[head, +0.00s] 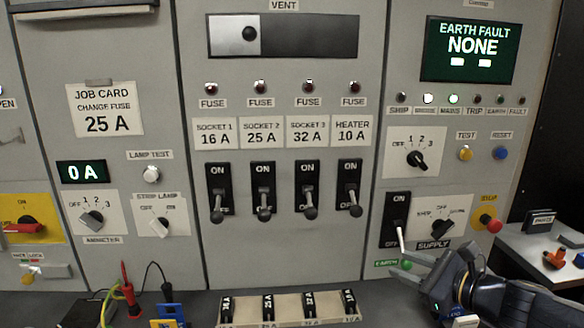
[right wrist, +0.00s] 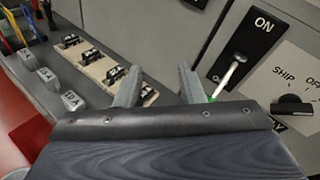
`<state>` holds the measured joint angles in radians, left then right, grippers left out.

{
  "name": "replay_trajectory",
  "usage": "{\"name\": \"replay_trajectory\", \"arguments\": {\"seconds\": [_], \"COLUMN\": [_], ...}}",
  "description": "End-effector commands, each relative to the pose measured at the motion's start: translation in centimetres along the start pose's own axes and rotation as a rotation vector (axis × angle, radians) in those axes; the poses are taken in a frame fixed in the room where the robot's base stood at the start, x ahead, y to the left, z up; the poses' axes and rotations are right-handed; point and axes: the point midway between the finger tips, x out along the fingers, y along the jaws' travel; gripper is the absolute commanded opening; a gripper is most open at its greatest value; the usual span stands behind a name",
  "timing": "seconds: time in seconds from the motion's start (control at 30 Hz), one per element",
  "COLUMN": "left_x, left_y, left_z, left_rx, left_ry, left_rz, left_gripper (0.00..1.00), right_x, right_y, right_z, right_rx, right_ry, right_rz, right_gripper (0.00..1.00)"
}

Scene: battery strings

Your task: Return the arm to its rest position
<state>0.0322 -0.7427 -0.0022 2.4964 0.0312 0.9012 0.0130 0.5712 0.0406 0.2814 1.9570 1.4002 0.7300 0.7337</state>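My right gripper (head: 408,264) is at the lower right of the panel, in front of the area below the supply switch. In the right wrist view its two fingers (right wrist: 158,84) stand apart with nothing between them. The supply switch (head: 396,212) has its white lever pointing down; this lever also shows in the right wrist view (right wrist: 228,74), just right of the right-hand finger. I cannot tell whether the finger touches it. My left gripper is not in view.
A pale fuse strip (head: 285,310) with several black fuses lies on the ledge below the panel. Red and green leads (head: 128,290) stand at the lower left. A side table (head: 520,262) with small orange and blue items is at the right. The red stop button (head: 490,222) sits above my right arm.

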Motion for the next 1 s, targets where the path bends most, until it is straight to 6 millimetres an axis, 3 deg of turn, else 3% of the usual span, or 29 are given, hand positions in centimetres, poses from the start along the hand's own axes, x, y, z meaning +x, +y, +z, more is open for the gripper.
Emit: {"name": "replay_trajectory", "arguments": {"seconds": [0.03,0.1,0.2,0.33,0.5,0.6,1.0], "left_x": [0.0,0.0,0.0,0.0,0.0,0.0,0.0], "left_y": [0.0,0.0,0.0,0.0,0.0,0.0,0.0], "left_z": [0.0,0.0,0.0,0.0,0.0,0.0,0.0], "left_rx": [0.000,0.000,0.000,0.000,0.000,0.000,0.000], "left_ry": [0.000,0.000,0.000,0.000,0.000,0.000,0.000], "left_rz": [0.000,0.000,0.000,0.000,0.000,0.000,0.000], "left_gripper": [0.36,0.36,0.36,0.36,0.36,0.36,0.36], "right_x": [-1.2,-3.4,-7.2,-12.1,-16.1,-17.1,-17.4], "right_y": [3.9,8.8,14.7,19.6,22.2,22.6,22.6], "right_z": [1.2,1.4,0.0,-3.2,-6.9,-7.9,-8.3], "right_rx": [-0.221,-0.533,-0.961,-1.430,-1.811,-1.909,-1.937], "right_ry": [0.036,0.083,0.134,0.172,0.193,0.199,0.203], "right_rz": [0.090,0.221,0.402,0.612,0.797,0.850,0.867], "right_gripper": [0.35,0.35,0.35,0.35,0.35,0.35,0.35]}}
